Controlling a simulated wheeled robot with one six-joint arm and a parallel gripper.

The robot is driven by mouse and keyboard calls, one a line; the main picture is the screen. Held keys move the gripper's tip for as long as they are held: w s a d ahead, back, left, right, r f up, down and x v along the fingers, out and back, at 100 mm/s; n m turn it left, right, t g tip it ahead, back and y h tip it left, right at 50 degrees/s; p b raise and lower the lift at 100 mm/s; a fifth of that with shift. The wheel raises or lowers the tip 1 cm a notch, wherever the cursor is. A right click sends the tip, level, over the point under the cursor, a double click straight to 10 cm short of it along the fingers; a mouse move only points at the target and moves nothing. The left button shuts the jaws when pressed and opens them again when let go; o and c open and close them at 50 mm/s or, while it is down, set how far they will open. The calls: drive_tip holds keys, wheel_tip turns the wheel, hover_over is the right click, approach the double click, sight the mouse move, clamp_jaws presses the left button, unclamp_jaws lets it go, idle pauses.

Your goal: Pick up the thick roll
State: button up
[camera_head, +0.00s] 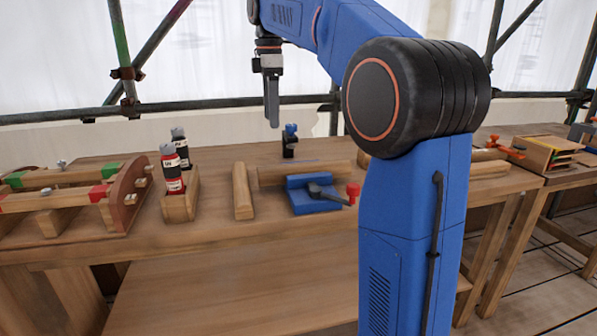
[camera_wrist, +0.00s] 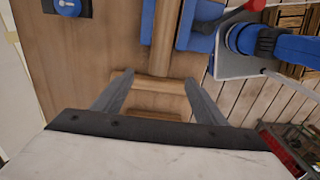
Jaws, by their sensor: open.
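My gripper (camera_head: 272,122) hangs pointing down, above the back half of the bench, clear of everything. In the wrist view its two fingers (camera_wrist: 156,80) are apart, with nothing held between them. A thick, pale wooden bar (camera_head: 243,190) with rounded edges lies on the bench, left of the blue vise. It is the likeliest thick roll, but I cannot be sure of that. In the wrist view a wooden piece, seemingly this bar (camera_wrist: 152,90), shows below and between the fingers. A second wooden strip lies nearer the palm, partly hidden by the gripper.
The blue vise (camera_head: 313,200) with a red knob holds a wooden beam (camera_head: 275,177). Red- and black-labelled bottles (camera_head: 172,172) stand upright in a wooden block (camera_head: 180,207) at left. A small blue-topped stand (camera_head: 290,142) is at the back. My arm hides part of the bench's right side.

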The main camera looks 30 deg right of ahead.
approach(275, 169)
drive_tip(key=f, duration=0.2)
drive_tip(key=w+f, duration=0.1)
drive_tip(key=f, duration=0.2)
drive_tip(key=shift+w+d+f, duration=0.1)
drive_tip(key=shift+w+d, duration=0.05)
drive_tip(key=shift+w, duration=0.05)
drive_tip(key=shift+d+f, duration=0.2)
drive_tip(key=shift+f, duration=2.55)
drive_tip(key=shift+c, duration=0.6)
drive_tip(key=shift+r, duration=0.1)
drive_tip(key=c, duration=1.3)
